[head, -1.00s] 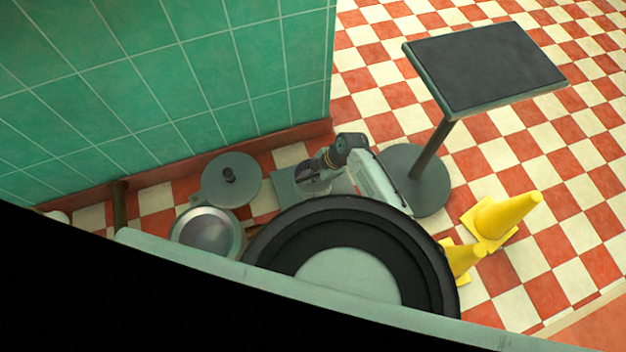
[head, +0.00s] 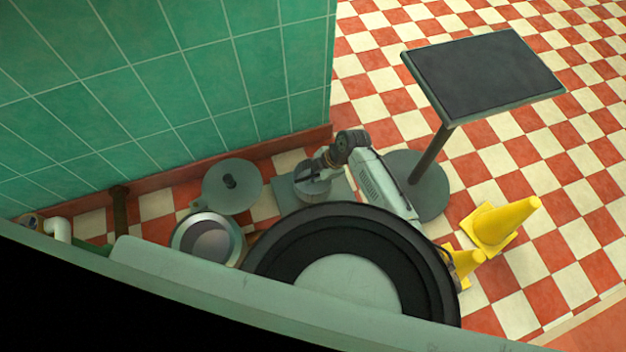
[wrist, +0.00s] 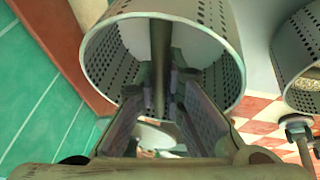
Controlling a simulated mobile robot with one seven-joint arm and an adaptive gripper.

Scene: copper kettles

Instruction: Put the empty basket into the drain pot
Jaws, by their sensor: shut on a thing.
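In the wrist view the empty basket (wrist: 215,22) is a grey perforated cylinder with a pale, bare inside and a central rod. My gripper (wrist: 160,90) is shut on this rod, its fingers reaching into the basket mouth. In the head view my gripper (head: 326,160) is above a small round grey shape (head: 312,180), apparently the held basket, over a grey square base (head: 284,190). An open round metal pot (head: 184,238) with a bright rim, possibly the drain pot, stands to the left and nearer. Whether the basket touches anything below is hidden.
A second perforated cylinder (wrist: 305,45) is at the wrist view's right. A round grey disc with a dark knob (head: 226,198) stands beside the green wall (head: 200,80). A pedestal table (head: 485,70) and yellow cones (head: 505,222) stand right. Checkered floor beyond is clear.

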